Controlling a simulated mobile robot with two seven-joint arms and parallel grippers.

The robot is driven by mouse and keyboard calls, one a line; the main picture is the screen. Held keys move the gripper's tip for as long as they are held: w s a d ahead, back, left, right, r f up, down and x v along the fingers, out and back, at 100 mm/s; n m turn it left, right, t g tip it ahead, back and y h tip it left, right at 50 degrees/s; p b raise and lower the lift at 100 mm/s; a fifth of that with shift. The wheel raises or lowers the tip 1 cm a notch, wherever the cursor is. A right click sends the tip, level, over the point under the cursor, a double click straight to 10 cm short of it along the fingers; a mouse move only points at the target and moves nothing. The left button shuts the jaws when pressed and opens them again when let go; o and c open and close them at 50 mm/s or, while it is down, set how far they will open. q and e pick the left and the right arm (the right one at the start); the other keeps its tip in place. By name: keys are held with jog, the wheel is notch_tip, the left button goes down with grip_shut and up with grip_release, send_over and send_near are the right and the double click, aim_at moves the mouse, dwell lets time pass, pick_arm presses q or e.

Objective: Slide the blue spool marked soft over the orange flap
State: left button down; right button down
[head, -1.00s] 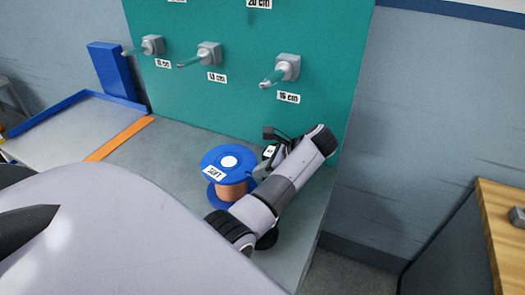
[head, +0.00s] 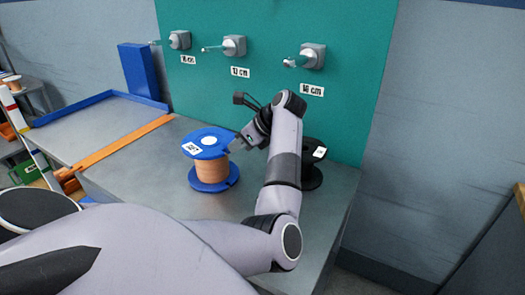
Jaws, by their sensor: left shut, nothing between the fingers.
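The blue spool (head: 208,140) marked soft stands upright on the grey bench, wound with copper-coloured wire. Its label is on the top flange. The orange flap (head: 125,143) is a long narrow strip across the bench, to the left of the spool and apart from it. My left gripper (head: 236,144) is shut and empty at the right edge of the spool's top flange; I cannot tell whether it touches. My right gripper is not in view.
A black spool (head: 311,180) stands to the right, partly hidden by my left arm. A green board (head: 270,80) with labelled pegs rises behind. A blue-rimmed area (head: 95,112) lies beyond the flap. The bench between spool and flap is clear.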

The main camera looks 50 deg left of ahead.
pick_arm(q)
jog(key=s+a+b, duration=0.4)
jog(key=a, duration=0.7)
jog(key=s+a+b, duration=0.3)
jog(key=s+a, duration=0.2)
jog(key=a, duration=0.7)
jog(key=shift+s+a+f+b, duration=0.3)
jog(key=shift+f+b, duration=0.1)
